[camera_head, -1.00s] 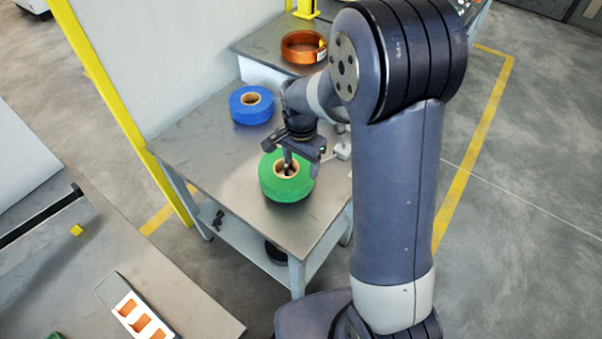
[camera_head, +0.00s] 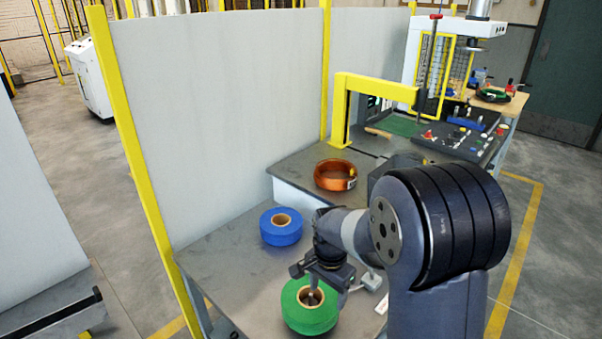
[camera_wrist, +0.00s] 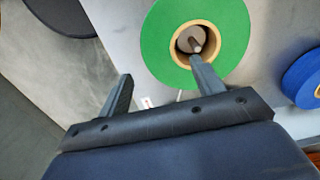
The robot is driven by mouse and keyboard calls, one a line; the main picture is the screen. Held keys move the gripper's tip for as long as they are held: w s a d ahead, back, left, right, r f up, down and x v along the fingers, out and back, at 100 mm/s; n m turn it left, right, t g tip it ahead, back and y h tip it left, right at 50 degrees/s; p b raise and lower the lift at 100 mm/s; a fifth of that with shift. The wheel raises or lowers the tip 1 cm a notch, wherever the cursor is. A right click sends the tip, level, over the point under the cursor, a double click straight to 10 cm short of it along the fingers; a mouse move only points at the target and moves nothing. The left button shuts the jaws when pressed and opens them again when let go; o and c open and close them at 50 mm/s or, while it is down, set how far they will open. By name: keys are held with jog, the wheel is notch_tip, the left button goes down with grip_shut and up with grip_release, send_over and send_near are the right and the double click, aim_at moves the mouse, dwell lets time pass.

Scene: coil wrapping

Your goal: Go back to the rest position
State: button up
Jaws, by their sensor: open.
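A green tape roll (camera_head: 296,318) with a tan core lies flat on the near grey table (camera_head: 215,262). My gripper (camera_head: 327,294) is at this roll with its fingers apart. In the wrist view my gripper (camera_wrist: 161,72) has one finger at the core of the green roll (camera_wrist: 232,35) and the other outside its rim. Nothing is held between the fingers. I cannot tell how deep the finger reaches into the core. A blue roll (camera_head: 281,236) lies behind the green one; it also shows in the wrist view (camera_wrist: 303,78).
A copper-coloured coil (camera_head: 333,176) sits on the raised table behind. A yellow arch (camera_head: 372,86) and a board with small parts (camera_head: 462,140) stand farther back. White panels with yellow posts (camera_head: 130,150) border the left. Open floor lies at the right.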

aim_at(326, 308)
jog(key=shift+f, duration=2.7)
